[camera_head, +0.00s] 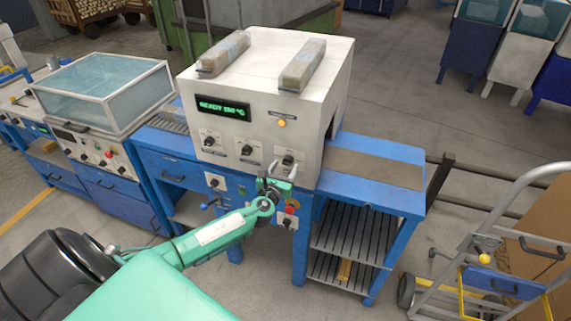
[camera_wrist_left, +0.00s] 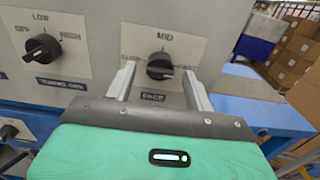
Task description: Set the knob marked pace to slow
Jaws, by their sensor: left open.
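The pace knob (camera_wrist_left: 160,66) is black and round, on a pale plate with MID above it, a slow mark at left, FAST at right and PACE below. My right gripper is in neither view.
A similar knob (camera_wrist_left: 42,48) marked LOW sits to the left in the wrist view. The white machine (camera_head: 340,75) has a green display (camera_head: 223,108) and an orange lamp (camera_head: 282,123). Below are a red button (camera_head: 292,206) and more controls on the blue frame.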

